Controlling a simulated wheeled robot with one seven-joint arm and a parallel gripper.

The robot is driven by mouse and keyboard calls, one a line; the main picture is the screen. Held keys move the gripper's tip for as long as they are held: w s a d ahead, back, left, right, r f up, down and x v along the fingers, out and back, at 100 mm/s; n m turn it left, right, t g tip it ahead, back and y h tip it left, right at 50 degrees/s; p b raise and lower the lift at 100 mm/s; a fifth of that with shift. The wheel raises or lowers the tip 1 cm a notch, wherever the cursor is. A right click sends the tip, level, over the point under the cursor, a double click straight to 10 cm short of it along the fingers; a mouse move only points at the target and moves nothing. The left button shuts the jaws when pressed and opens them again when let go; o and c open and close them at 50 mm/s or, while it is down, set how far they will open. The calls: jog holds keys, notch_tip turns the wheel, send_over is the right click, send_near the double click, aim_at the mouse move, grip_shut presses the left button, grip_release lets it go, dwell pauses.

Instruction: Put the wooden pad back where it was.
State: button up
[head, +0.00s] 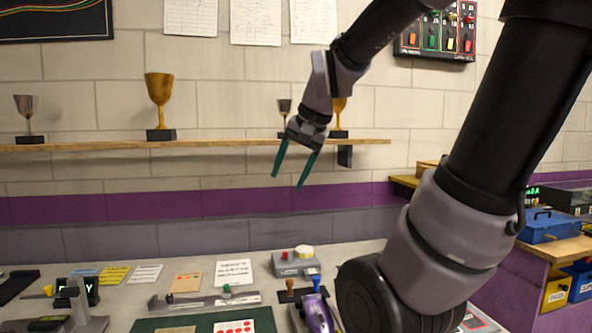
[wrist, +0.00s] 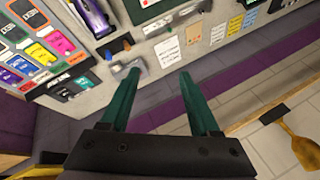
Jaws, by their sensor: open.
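A tan, wood-coloured flat piece (head: 187,282) with small marks lies on the grey table, behind a grey bar. It also shows in the wrist view (wrist: 168,52). A second tan piece (head: 175,329) lies on the dark green mat (head: 258,318), cut off by the lower picture edge. I cannot tell which of them is the wooden pad. My gripper (head: 288,180) hangs in the air above and behind the table, in front of the wall below the shelf. Its green fingers are apart and nothing is between them, as the wrist view (wrist: 157,80) also shows.
A wooden shelf (head: 220,143) with trophies is on the wall close to my gripper. On the table are a grey button box (head: 294,262), a purple car (head: 318,312), a brown-knobbed piece (head: 290,290) and several cards. A blue box (head: 548,226) stands at the right.

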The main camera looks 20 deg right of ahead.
jog(key=s+a+r+n+t, duration=0.1)
jog(key=s+n, duration=0.2)
jog(key=s, duration=0.3)
jog(key=shift+r, duration=0.3)
dwell(0.8)
